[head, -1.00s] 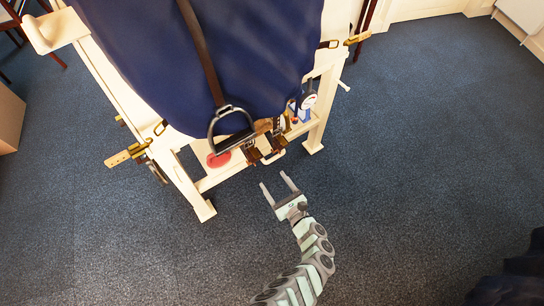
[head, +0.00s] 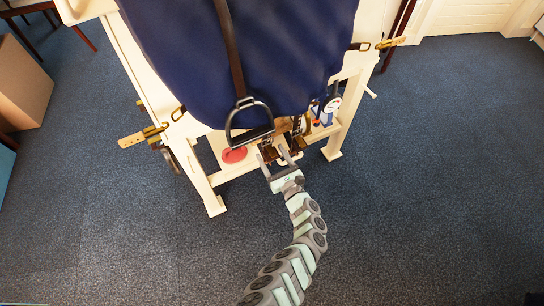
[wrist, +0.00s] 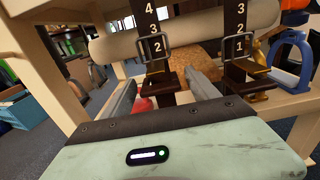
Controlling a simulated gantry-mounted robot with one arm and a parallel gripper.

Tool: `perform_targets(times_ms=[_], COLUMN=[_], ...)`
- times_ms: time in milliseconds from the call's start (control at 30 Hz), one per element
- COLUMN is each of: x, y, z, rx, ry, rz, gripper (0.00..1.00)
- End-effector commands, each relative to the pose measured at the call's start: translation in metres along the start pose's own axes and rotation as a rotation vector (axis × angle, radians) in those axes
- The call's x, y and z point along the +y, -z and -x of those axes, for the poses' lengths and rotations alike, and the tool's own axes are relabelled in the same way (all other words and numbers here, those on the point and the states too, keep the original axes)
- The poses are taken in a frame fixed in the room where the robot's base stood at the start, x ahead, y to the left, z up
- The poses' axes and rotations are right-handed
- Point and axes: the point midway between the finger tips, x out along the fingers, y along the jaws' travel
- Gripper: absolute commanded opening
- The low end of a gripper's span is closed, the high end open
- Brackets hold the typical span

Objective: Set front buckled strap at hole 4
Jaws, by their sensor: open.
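Two dark numbered straps hang side by side in the wrist view. The left strap (wrist: 150,14) shows 4, 3 and 2, with its metal buckle (wrist: 153,47) framing the 2. The right strap (wrist: 235,18) shows 3, 2 and 1, with its buckle (wrist: 240,48) framing the 1. I cannot tell which is the front one. My gripper (wrist: 163,85) is open and empty, its fingers pointing at the straps from below, spread about the lower left strap. In the head view my gripper (head: 277,157) is just below the strap ends, whose numbers are too small to read.
A cream stand (head: 200,187) carries a navy cover (head: 290,45). A stirrup (head: 250,133) hangs left of the straps. A red round thing (head: 234,155) lies on the stand's shelf; a blue object (wrist: 291,58) stands right of the straps. The carpet (head: 420,200) at right is clear.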

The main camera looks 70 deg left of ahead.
Motion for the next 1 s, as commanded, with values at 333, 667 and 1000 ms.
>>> perform_targets(times_ms=[333,667,1000], x=[-0.0005,-0.0006,-0.0007], y=[0.0,0.0001,0.0002], z=[-0.0003,-0.0001,0.0], rx=[0.001,0.001,0.002], ry=[0.001,0.001,0.001], rz=[0.001,0.001,0.001], gripper=[0.61,0.34,0.06])
